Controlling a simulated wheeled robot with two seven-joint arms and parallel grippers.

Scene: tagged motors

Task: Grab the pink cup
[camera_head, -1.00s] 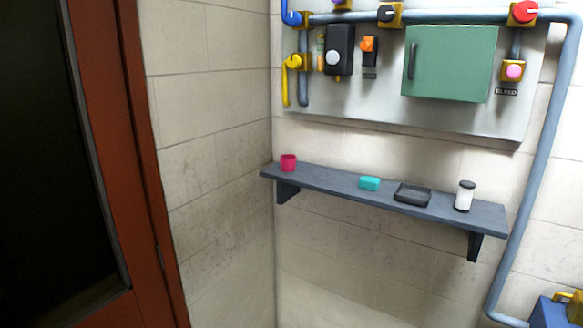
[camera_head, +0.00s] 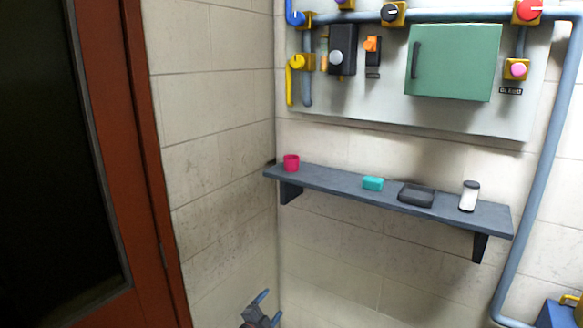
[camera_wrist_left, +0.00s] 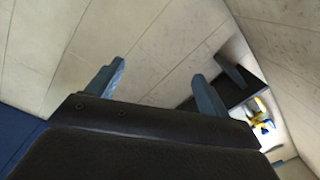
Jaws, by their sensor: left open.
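The pink cup (camera_head: 291,162) stands upright at the left end of the dark grey wall shelf (camera_head: 330,181) in the head view. My left gripper (camera_head: 269,308) shows at the bottom of the head view, well below the shelf and apart from the cup. Its two blue-grey fingers are spread with nothing between them. In the left wrist view the open fingers (camera_wrist_left: 158,82) point toward the tiled wall, and the cup cannot be made out there. My right gripper is out of view.
Above hangs a panel with a green box (camera_head: 452,62), valves and pipes. A brown door frame (camera_head: 150,170) stands at left.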

